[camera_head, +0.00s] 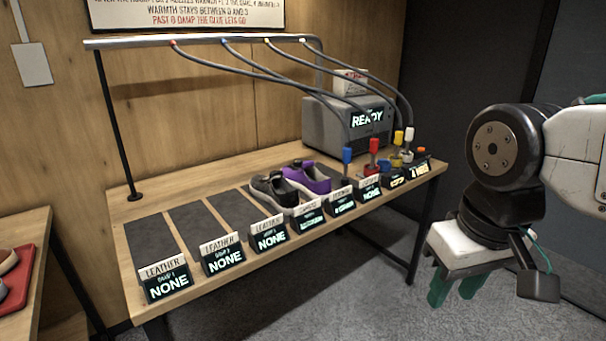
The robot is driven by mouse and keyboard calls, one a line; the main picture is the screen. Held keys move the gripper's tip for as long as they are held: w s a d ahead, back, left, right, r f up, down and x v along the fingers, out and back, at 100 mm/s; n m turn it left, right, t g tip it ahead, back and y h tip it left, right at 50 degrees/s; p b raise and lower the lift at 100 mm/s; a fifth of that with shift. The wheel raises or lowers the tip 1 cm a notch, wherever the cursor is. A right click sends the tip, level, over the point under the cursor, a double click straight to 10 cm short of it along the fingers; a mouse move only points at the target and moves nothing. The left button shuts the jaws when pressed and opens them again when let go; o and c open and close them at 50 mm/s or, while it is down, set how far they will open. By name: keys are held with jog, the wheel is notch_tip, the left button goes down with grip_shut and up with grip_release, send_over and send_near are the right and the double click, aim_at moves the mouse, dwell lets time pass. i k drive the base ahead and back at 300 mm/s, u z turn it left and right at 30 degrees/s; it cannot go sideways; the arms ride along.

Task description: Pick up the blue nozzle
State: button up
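The blue nozzle (347,156) stands upright near the right part of the wooden table, behind the small label displays. A grey hose runs up from it to the overhead rail. What holds its lower end is too small to tell. My gripper (453,291) hangs at the right, in front of the table and well apart from the nozzle. Its two green fingers point down with a gap between them, and nothing shows between them.
Red (374,146), yellow (398,138) and white (409,136) nozzles stand to the right of the blue one. A grey machine (330,125) reading READY is behind. Black and purple sneakers (310,178) lie left. Hoses hang from the rail (190,40). Floor is clear in front.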

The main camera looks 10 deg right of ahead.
aim_at(347, 157)
jog(key=u, duration=0.15)
jog(key=i, duration=0.65)
jog(key=z, duration=0.45)
jog(key=i, duration=0.7)
jog(key=z, duration=0.6)
